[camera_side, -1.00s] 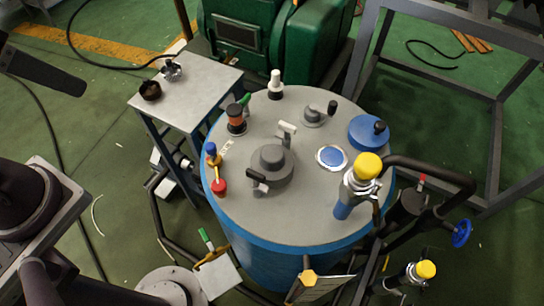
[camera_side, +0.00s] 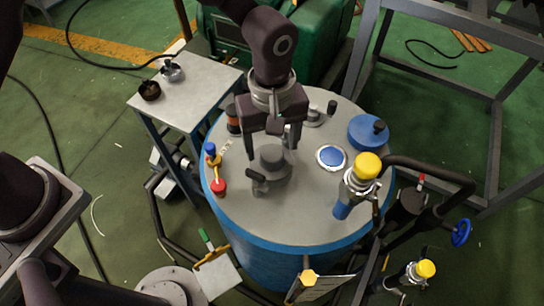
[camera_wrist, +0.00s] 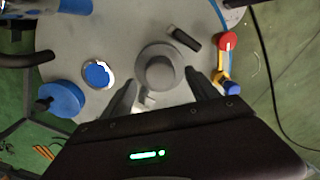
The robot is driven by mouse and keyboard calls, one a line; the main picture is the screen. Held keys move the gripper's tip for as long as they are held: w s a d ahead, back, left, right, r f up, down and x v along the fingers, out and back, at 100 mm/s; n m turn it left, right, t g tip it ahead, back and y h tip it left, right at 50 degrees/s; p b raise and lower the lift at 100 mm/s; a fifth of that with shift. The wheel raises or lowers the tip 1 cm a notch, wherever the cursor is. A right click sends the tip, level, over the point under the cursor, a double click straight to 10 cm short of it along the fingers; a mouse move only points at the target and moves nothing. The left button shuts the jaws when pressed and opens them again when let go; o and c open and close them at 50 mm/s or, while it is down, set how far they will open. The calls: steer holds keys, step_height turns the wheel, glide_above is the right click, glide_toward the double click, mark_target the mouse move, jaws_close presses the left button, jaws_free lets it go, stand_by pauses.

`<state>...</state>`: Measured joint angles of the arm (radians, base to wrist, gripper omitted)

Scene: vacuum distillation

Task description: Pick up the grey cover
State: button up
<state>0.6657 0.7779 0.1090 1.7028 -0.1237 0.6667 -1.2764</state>
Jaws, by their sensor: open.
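The grey cover (camera_side: 272,168) is a round lid with a raised knob, in the middle of the blue tank's grey top. In the wrist view the cover (camera_wrist: 158,70) sits near the centre, ahead of my fingers. My gripper (camera_side: 268,143) is open and empty, pointing down at the cover from its back side. One finger is on each side of the knob in the picture. I cannot tell whether the fingers touch it. A smaller grey fitting with a black handle (camera_side: 331,107) stands farther back, partly hidden by my gripper.
Red and blue knobs (camera_side: 219,186) are left, a blue round lid (camera_side: 368,132) and a blue-centred port (camera_side: 331,157) right. A yellow-capped pipe (camera_side: 367,166) rises at front right.

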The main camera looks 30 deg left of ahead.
mark_target(272, 152)
step_height(272, 152, down, 3)
steer(key=shift+f, duration=0.15)
jaws_close()
